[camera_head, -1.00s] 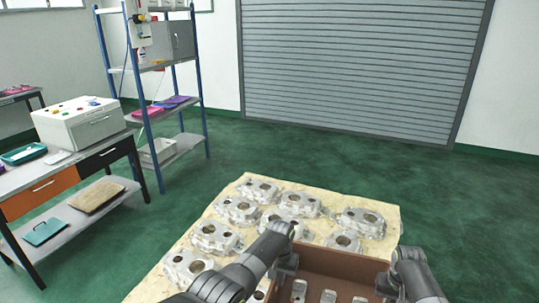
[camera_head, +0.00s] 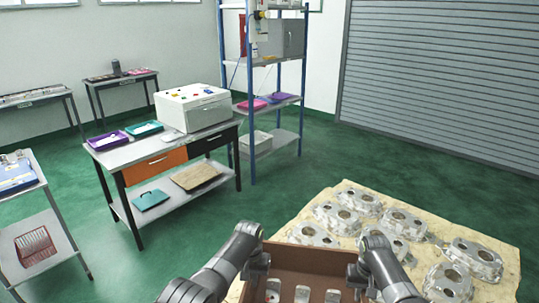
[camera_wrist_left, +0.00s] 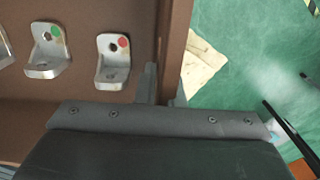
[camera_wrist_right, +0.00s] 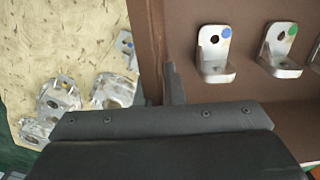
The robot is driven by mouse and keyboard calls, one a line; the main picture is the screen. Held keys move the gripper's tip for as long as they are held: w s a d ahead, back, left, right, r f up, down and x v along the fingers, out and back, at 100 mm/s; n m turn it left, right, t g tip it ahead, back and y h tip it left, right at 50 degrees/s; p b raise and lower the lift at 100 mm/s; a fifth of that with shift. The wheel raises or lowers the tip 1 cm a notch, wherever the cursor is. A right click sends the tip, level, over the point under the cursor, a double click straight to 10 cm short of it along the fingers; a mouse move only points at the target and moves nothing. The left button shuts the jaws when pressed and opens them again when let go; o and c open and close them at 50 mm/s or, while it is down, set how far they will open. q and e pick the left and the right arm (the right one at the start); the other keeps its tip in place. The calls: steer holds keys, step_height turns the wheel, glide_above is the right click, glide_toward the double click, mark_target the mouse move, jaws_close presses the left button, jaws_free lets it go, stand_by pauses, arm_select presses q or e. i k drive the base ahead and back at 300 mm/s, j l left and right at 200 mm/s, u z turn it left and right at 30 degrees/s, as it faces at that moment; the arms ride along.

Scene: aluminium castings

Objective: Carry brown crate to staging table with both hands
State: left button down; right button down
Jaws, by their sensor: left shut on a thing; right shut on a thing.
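The brown crate (camera_head: 308,258) is in front of me at the bottom of the head view, its near part cut off by the frame. Metal brackets with coloured dots lie inside: the left wrist view shows one with a red dot (camera_wrist_left: 114,62), and the right wrist view one with a blue dot (camera_wrist_right: 213,55). My left gripper (camera_head: 258,268) is shut on the crate's left wall (camera_wrist_left: 172,45). My right gripper (camera_head: 358,272) is shut on its right wall (camera_wrist_right: 148,40). I cannot tell which table is the staging table.
A workbench (camera_head: 140,152) with a white box (camera_head: 193,108) and trays stands ahead left. A small cart (camera_head: 38,205) is at far left. A pallet sheet with several castings (camera_head: 475,258) lies right. Blue-posted shelving (camera_head: 252,130) stands behind. Green floor is open between.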

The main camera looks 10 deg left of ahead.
mark_target(134, 149)
steer(key=j+u, duration=0.2)
steer(key=u, duration=0.25)
steer(key=i+j+u, duration=0.15)
steer(key=u, duration=0.35)
steer(key=i+j+u, duration=0.25)
steer(key=u, duration=0.2)
steer(key=i+j+u, duration=0.15)
steer(key=u, duration=0.3)
steer(key=i+u, duration=0.1)
steer(key=i, duration=0.8)
steer(key=i+j+z, duration=0.2)
steer(key=i, duration=0.65)
steer(key=i+z, duration=0.35)
steer(key=i+j+z, duration=0.1)
steer(key=i+z, duration=0.2)
steer(key=i, duration=0.2)
steer(key=i+l+z, duration=0.1)
steer(key=i+z, duration=0.35)
steer(key=i+j+z, duration=0.1)
steer(key=i+z, duration=0.4)
steer(key=i+l, duration=0.2)
steer(key=i, duration=0.2)
steer(key=i+l, duration=0.2)
steer(key=i, duration=0.15)
steer(key=i+l+u, duration=0.2)
steer(key=u, duration=0.25)
steer(key=i+l+u, duration=0.15)
steer(key=l+u, duration=0.15)
steer(key=u, duration=0.2)
